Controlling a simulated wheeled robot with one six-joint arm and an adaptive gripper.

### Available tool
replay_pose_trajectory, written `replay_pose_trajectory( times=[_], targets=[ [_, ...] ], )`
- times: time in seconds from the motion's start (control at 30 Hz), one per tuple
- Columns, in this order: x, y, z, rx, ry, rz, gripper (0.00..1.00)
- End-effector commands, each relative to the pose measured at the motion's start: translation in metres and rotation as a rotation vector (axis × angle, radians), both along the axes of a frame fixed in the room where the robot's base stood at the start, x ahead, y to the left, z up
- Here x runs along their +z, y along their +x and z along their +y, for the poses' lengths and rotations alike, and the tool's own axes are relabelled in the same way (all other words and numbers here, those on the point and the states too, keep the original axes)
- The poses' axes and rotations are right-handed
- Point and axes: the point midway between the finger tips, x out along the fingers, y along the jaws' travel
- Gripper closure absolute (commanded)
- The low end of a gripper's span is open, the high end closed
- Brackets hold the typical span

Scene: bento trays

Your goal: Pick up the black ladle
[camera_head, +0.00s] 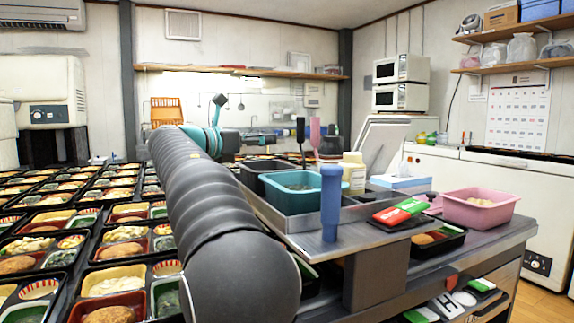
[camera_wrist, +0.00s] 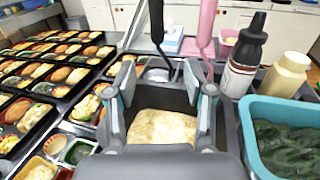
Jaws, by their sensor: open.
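The black ladle (camera_wrist: 157,22) shows as an upright dark handle beyond my fingertips in the wrist view. Its lower end is near a round metal container (camera_wrist: 158,75); I cannot tell its exact resting place. In the head view its handle (camera_head: 301,130) stands above the counter containers, left of a pink utensil. My gripper (camera_wrist: 160,80) is open and empty, its fingers spread either side of a dark container (camera_wrist: 178,100) of pale yellow food. The ladle is apart from the fingers. In the head view, my arm hides part of the scene.
A pink utensil (camera_wrist: 207,25) stands just right of the ladle. A black-capped bottle (camera_wrist: 243,60), a cream bottle (camera_wrist: 287,77) and a teal tub (camera_wrist: 251,140) of greens stand on the right. Filled bento trays (camera_wrist: 30,110) cover the left side.

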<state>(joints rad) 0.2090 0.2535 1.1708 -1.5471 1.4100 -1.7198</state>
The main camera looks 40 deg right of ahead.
Motion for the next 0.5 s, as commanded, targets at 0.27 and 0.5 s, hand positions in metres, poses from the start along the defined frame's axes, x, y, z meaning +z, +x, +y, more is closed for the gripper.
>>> replay_pose_trajectory(
  times=[0.27,0.5],
  targets=[
    [0.0,-0.001,-0.035,0.0,0.0,0.0,0.47],
    [0.0,-0.002,-0.072,0.003,0.001,0.0,0.47]
  ],
)
